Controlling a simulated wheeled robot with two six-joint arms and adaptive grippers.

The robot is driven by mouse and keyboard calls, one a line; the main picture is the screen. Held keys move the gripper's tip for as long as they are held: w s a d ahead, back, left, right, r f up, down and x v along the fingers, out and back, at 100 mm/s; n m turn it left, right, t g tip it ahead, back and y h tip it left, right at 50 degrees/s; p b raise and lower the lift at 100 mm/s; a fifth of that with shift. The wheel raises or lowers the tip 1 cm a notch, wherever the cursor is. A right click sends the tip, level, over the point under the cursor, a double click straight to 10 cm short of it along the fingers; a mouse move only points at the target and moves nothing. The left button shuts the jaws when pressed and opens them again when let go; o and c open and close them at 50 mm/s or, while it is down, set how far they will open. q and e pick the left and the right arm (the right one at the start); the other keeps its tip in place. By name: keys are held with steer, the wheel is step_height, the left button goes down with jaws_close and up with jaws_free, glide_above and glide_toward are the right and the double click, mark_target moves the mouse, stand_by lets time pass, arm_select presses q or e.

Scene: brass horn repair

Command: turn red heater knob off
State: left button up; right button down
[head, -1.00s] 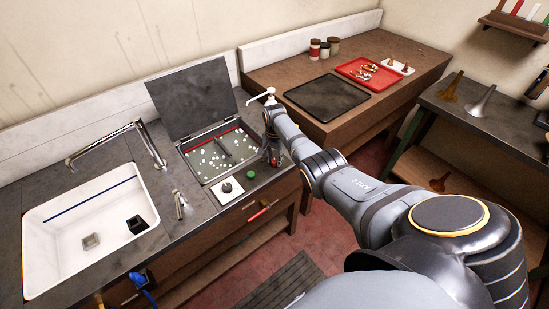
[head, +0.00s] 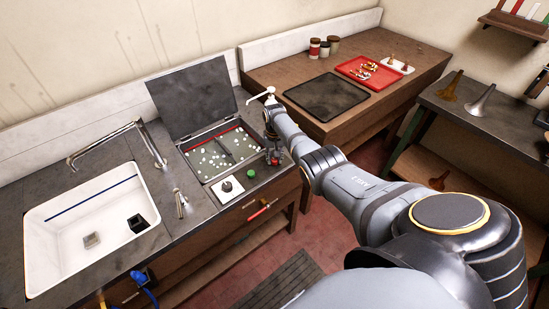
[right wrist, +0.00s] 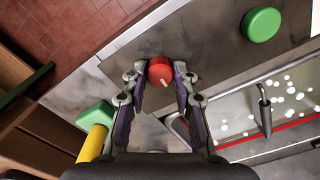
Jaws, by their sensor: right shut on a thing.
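The red heater knob (right wrist: 160,68) sits on the dark worktop panel in the right wrist view, with a pale mark on its lower right. My right gripper (right wrist: 160,78) is shut on it, one fingertip at each side. In the head view the right gripper (head: 274,153) points down at the panel's right edge, and the red knob (head: 275,161) shows only in part between the fingers. My left gripper is out of view.
A green knob (head: 251,173) is close by on the same panel; it also shows in the right wrist view (right wrist: 262,25). An open-lidded basin with white bits (head: 217,155) lies behind. A white plate with a black dial (head: 226,187) and a sink (head: 60,215) are left.

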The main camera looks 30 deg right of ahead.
mark_target(274, 159)
stand_by(0.4)
steer(key=c, duration=1.1)
jaws_free()
steer(key=shift+o, duration=0.2)
step_height(274, 159, up, 12)
